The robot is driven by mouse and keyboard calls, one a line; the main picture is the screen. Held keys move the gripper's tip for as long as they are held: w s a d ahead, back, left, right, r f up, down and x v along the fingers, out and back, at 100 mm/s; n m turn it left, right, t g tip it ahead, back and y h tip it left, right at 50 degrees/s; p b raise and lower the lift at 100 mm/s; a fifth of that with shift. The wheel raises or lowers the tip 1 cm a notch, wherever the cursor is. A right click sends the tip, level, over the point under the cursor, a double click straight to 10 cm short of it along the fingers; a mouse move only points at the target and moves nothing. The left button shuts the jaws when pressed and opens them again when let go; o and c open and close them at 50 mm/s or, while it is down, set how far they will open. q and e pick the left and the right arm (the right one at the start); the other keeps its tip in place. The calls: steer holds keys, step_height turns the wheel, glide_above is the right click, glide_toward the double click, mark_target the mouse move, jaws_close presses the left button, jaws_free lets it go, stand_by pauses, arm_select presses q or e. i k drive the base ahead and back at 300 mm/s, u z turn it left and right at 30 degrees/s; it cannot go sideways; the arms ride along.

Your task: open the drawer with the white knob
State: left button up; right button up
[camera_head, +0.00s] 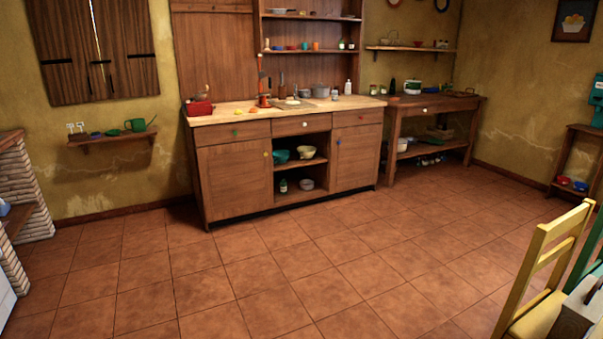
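A wooden kitchen counter (232,172) stands against the back wall, across the floor from me. Its middle top drawer (287,126) has a small white knob (305,124) and looks shut. A side table (455,104) to the right has a drawer with a small pale knob (424,110), whose exact colour is hard to tell. Neither of my grippers is in view.
Open tiled floor (260,275) lies before the counter. A yellow chair (545,270) stands at the lower right, and a brick structure (22,185) is at the left edge. A red box (199,108) and pots stand on the counter top.

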mark_target(281, 126)
steer(key=u, duration=0.05)
steer(key=i, duration=5.05)
steer(key=u, duration=0.1)
